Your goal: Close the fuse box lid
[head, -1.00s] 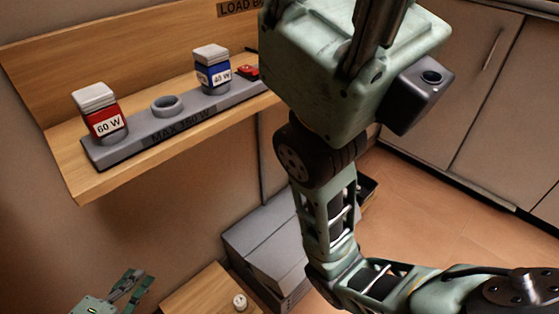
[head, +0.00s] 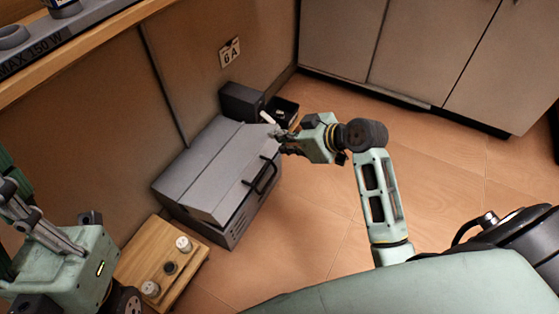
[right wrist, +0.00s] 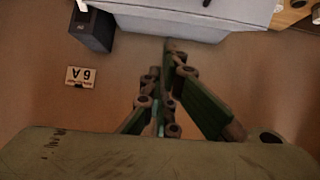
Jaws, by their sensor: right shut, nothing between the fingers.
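The grey fuse box (head: 233,222) stands on the floor against the wall in the head view. Its lid (head: 215,165) lies over the top, with a dark handle (head: 262,176) at the front; I cannot tell whether it is fully shut. My right gripper (head: 279,138) is shut and empty at the box's far right corner; I cannot tell whether it touches. In the right wrist view the closed fingertips (right wrist: 173,45) are close to the grey box side (right wrist: 165,27). My left gripper (head: 15,200) is at the left edge, its fingertips unclear.
A wooden stand (head: 140,262) with several small knobs is in front of the box. A dark block (head: 240,101) and a small dark box (head: 282,111) stand behind it. A 6A sign (head: 230,52) is on the wall. The floor (head: 310,220) to the right is clear.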

